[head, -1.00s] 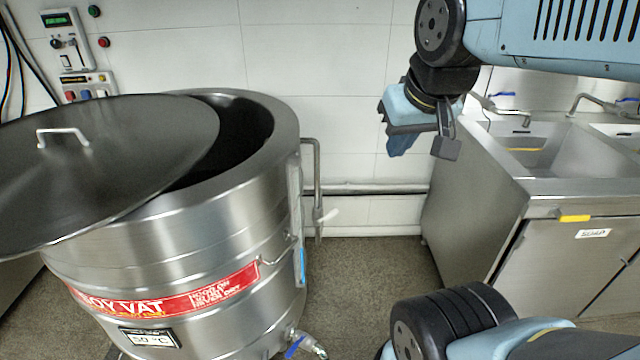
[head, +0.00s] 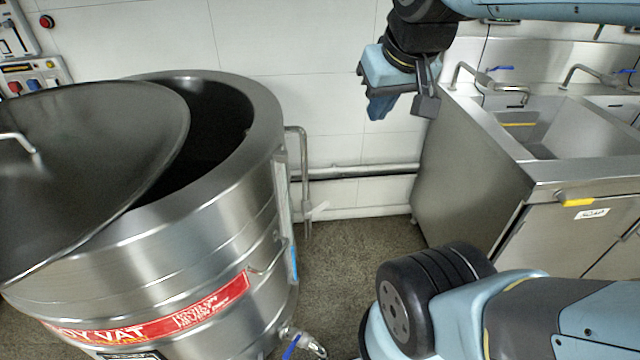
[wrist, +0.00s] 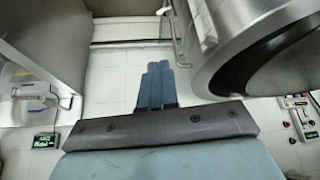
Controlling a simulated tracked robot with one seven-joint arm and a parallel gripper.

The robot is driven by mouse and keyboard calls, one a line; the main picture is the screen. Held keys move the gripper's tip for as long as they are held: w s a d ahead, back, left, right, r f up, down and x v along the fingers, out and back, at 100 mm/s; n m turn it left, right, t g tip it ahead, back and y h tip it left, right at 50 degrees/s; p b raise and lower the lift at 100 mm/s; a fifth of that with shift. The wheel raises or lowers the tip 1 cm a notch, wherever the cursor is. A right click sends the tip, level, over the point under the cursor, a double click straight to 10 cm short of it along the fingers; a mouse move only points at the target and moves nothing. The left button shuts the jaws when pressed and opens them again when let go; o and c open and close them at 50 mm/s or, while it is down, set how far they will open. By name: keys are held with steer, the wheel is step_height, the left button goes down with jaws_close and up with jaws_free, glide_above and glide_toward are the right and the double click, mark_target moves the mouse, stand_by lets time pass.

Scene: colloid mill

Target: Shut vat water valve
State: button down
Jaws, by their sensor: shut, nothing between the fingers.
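The steel vat (head: 180,235) with a red label stands at the left in the head view. A thin upright pipe (head: 304,165) stands at its right side, with a small pale lever (head: 318,210) low on it. A drain tap with a blue handle (head: 291,347) sticks out at the vat's foot. I cannot tell for sure which is the water valve. My gripper (head: 377,106) is shut and empty, high in front of the wall, right of the pipe and apart from it. In the wrist view its fingers (wrist: 157,85) are together; the pipe (wrist: 178,35) shows beyond them.
A round lid (head: 90,170) partly covers the vat. A steel sink unit (head: 470,165) stands at the right. A horizontal pipe (head: 360,170) runs low along the wall. Bare floor (head: 345,255) lies between vat and sink. Control boxes (head: 30,75) hang at upper left.

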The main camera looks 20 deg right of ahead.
steer(key=w+f+n+g, duration=0.2)
steer(key=w+f+n, duration=0.2)
steer(key=w, duration=0.5)
steer(key=n+g+y, duration=0.3)
steer(key=n+y, duration=0.2)
steer(key=n, duration=0.7)
glide_above(322, 207)
steer(key=f, duration=3.7)
steer(key=shift+w+d+f, duration=0.3)
steer(key=shift+s+d+f, duration=0.1)
steer(key=shift+d+f, duration=0.15)
steer(key=shift+f, duration=0.25)
steer(key=shift+d+f, duration=0.25)
steer(key=shift+f, duration=0.25)
steer(key=shift+d+f, duration=0.25)
steer(key=shift+f, duration=0.5)
